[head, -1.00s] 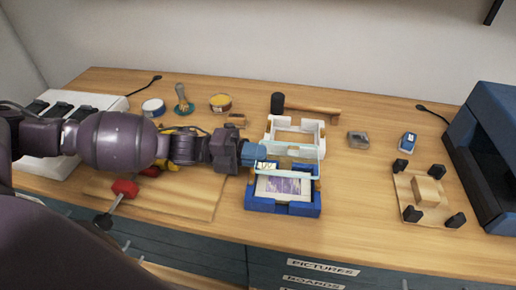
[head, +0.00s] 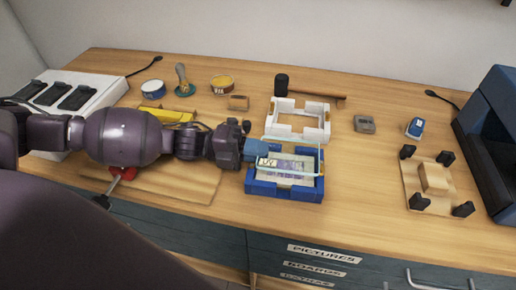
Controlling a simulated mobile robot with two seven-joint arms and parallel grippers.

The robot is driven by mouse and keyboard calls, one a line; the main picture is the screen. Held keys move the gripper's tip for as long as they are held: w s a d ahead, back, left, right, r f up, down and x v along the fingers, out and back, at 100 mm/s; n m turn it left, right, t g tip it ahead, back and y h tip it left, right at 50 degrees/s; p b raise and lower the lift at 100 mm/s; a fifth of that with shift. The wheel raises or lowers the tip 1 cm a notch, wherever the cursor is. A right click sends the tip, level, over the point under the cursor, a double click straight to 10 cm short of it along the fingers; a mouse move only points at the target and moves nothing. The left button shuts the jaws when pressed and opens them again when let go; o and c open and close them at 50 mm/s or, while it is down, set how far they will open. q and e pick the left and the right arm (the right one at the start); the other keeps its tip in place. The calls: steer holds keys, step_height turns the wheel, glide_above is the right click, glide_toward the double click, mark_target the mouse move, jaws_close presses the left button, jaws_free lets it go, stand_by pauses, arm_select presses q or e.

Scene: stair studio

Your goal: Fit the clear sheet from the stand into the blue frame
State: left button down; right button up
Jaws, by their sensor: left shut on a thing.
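The blue frame (head: 285,194) lies on the bench with a printed picture inside it. My left gripper (head: 258,150) comes in from the left and is shut on the left part of the clear sheet (head: 318,160). The sheet shows mainly by its pale edges. It is over the back and middle of the blue frame, and the picture shows through it. I cannot tell whether it touches the frame. The white stand (head: 324,133) is just behind the frame, with its opening bare. My right gripper is not in view.
A mallet (head: 315,95) lies behind the stand. A wooden board with black corner posts (head: 415,200) and a blue machine (head: 495,140) are at right. A red-handled tool (head: 122,173) lies under my left arm. Bare bench lies right of the frame.

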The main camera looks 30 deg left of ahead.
arm_select(q)
steer(key=shift+s+f, duration=0.15)
steer(key=shift+f, duration=0.3)
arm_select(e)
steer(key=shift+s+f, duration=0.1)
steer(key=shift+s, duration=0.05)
arm_select(q)
steer(key=shift+a+f, duration=0.1)
steer(key=shift+a, duration=0.05)
steer(key=c, duration=1.3)
jaws_free()
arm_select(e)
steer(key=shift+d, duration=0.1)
arm_select(q)
steer(key=shift+o, duration=0.8)
steer(key=shift+r+p, duration=0.5)
steer(key=shift+r, duration=0.1)
steer(key=shift+a+r+p, duration=0.1)
steer(key=shift+r+p, duration=0.6)
steer(key=shift+r, duration=0.5)
step_height(320, 180, up, 5)
steer(key=p, duration=0.3)
steer(key=shift+r, duration=0.1)
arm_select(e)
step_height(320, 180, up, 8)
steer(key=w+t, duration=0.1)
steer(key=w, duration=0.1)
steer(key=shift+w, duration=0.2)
